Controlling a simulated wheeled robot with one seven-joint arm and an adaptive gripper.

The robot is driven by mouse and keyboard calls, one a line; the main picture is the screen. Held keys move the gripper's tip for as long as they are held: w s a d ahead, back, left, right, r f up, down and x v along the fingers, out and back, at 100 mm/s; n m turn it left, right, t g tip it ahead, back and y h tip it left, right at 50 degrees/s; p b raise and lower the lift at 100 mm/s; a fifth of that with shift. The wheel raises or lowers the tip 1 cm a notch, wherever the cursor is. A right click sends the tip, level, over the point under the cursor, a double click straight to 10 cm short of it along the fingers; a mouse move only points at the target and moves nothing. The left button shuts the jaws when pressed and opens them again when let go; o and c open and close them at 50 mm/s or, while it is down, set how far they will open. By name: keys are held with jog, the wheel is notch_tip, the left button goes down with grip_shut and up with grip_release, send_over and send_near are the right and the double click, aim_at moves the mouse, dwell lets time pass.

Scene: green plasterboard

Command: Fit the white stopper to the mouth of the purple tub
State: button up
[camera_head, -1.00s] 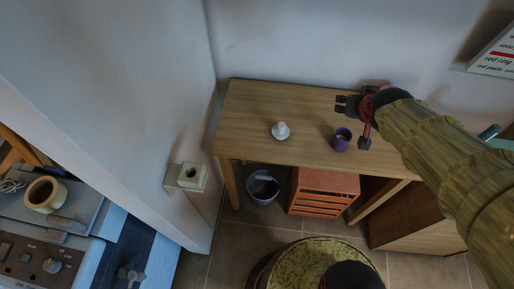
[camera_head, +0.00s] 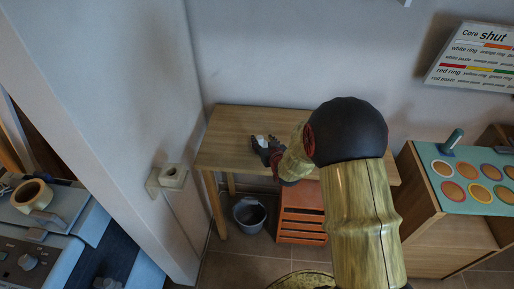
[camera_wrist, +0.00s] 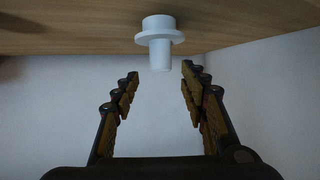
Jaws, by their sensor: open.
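The white stopper (camera_head: 260,139) stands on the wooden table, and my gripper (camera_head: 267,151) is right by it. In the wrist view the stopper (camera_wrist: 159,27) shows a round cap, a wider flange and a narrower stem, against the table surface at the top of the picture. My gripper (camera_wrist: 160,76) is open there, its two fingers apart with nothing between them lower down. The stopper's stem end lies about level with the fingertips, in line with the gap; I cannot tell whether it is touched. The purple tub is not visible now; my arm covers that part of the table.
The wooden table (camera_head: 233,123) stands against the wall, its left part clear. A cabinet with a coloured-disc board (camera_head: 470,180) is at the right.

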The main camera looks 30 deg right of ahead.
aim_at(261, 140)
jog(key=x, duration=0.2)
jog(key=b+x, duration=0.1)
jog(key=shift+w+f, duration=0.25)
jog(key=shift+f, duration=0.3)
jog(key=shift+w+d+b, duration=0.1)
jog(key=shift+w+b, duration=0.2)
jog(key=shift+w, duration=0.15)
jog(key=shift+c, duration=0.4)
grip_shut()
